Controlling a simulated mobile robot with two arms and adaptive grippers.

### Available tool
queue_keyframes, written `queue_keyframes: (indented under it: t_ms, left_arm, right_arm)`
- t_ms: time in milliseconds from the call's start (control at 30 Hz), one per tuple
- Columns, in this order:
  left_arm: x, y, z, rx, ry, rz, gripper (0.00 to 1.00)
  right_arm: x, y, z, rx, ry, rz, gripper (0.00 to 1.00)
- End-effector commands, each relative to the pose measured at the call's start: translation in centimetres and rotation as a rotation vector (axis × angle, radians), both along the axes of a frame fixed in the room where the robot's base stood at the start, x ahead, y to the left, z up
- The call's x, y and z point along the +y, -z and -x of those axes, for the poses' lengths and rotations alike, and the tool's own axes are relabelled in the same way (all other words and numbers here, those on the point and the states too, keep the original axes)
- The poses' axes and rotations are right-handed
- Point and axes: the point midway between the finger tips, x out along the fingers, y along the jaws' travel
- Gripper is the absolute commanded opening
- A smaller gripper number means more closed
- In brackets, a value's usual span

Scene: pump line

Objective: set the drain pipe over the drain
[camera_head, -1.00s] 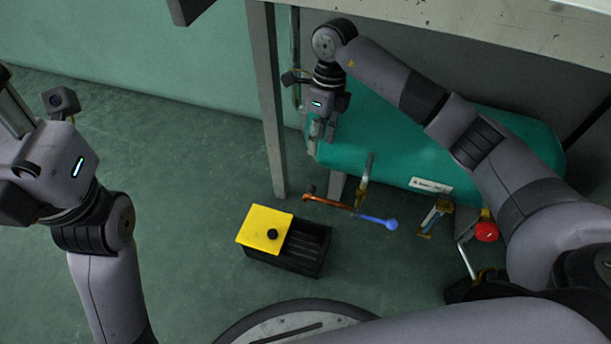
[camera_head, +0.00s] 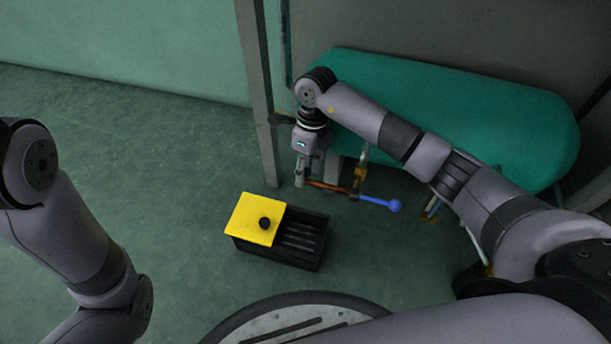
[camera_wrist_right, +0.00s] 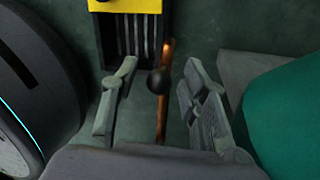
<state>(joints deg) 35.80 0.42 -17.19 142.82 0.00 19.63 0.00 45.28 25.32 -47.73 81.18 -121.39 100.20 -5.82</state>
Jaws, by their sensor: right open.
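The copper drain pipe (camera_head: 330,187) lies low in front of the teal tank, its left end hidden partly by my right gripper (camera_head: 307,178). In the wrist view the pipe (camera_wrist_right: 163,115) runs between the fingers of my right gripper (camera_wrist_right: 160,68), which are open and apart from it. A dark ball (camera_wrist_right: 159,81) shows between the fingers, in line with the pipe. The drain is a black slotted box (camera_head: 302,243) on the floor, left of and nearer than the pipe; its slots (camera_wrist_right: 150,35) also show ahead of the fingers. My left gripper is out of view.
A yellow cover (camera_head: 252,220) with a black knob sits over the drain's left part. The teal tank (camera_head: 450,120) stands behind, and a grey post (camera_head: 258,110) is at the left. Floor left of the drain is clear.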

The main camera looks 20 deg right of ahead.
Motion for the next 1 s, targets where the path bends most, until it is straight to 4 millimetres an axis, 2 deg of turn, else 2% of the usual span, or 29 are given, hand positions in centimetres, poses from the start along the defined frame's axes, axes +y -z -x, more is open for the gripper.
queue_keyframes:
  t_ms: [100,400,1000]
  left_arm:
    - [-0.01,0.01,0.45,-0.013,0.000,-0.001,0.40]
    - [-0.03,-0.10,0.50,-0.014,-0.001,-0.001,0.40]
    - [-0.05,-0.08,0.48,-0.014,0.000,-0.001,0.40]
  right_arm:
    - [0.09,0.67,0.08,0.000,0.000,0.000,0.41]
    - [0.11,0.69,0.09,0.000,0.000,0.000,0.40]
    - [0.11,0.68,0.09,0.000,0.001,0.000,0.00]
